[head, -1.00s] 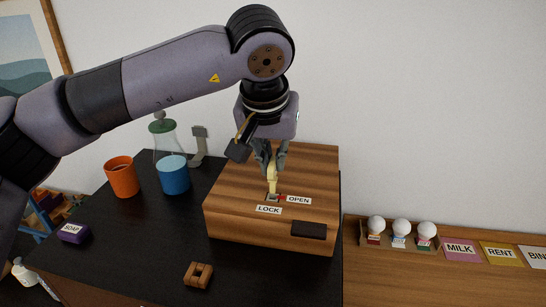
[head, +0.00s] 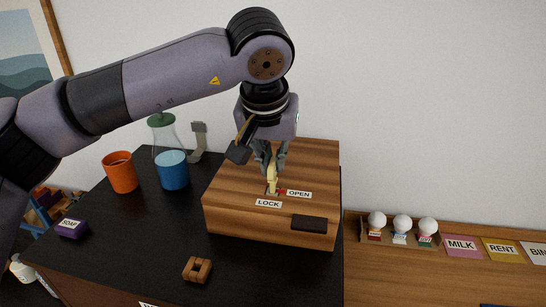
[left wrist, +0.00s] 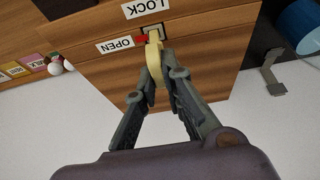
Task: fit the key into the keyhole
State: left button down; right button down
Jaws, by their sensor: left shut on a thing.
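The yellow key (head: 272,180) is held upright in my left gripper (head: 271,168), over the top of the wooden box (head: 235,192). The key also shows in the left wrist view (left wrist: 155,62), between the two shut fingers. Its lower end meets the small pale keyhole plate (left wrist: 153,33), beside a red marker (left wrist: 142,38). How deep the tip sits in the keyhole is hidden. The labels LOCK (head: 268,203) and OPEN (head: 299,194) lie in front and to the right of the keyhole. My right gripper is out of view.
The box stands on a black desktop (head: 150,225). An orange cup (head: 121,172), a blue cup (head: 172,170) and a grey stand (head: 198,142) are left of it. A purple soap block (head: 72,228) and a small wooden piece (head: 197,270) lie nearer. Three bulbs (head: 401,225) sit at right.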

pick_arm(q)
jog(key=shift+f+b, duration=0.55)
jog(key=shift+f, duration=0.25)
jog(key=c, duration=1.6)
grip_release()
jog(key=v, duration=1.2)
jog(key=shift+w, duration=0.1)
